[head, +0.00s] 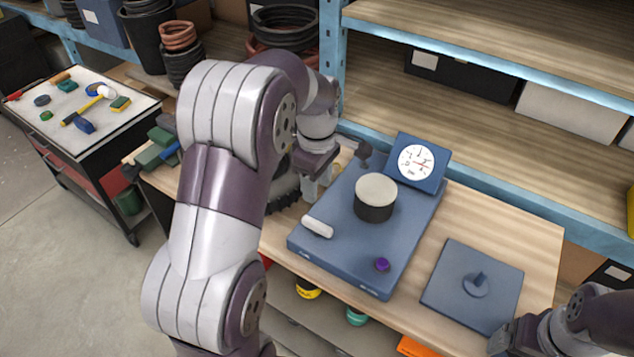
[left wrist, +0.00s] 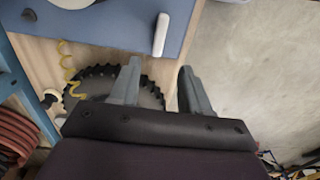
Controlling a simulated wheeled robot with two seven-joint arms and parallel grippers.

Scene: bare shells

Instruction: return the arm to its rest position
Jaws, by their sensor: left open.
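My left arm (head: 225,200) comes in from the left of the head view and reaches over the workbench. My left gripper (head: 318,186) points down beside the left edge of the blue scale base (head: 340,263). In the left wrist view my left gripper (left wrist: 158,78) is open, with nothing between its fingers. A dark toothed ring (left wrist: 150,98) and part of the bench lie below it. My right arm (head: 590,320) shows at the lower right corner, and whether its gripper is open cannot be seen.
The base carries a dark cylinder with a pale top (head: 375,198), a white bar (head: 317,227), a purple knob (head: 382,265) and a dial (head: 416,162). A blue plate with a peg (head: 460,300) lies right. Shelving (head: 480,100) stands behind, a tool cart (head: 75,105) left.

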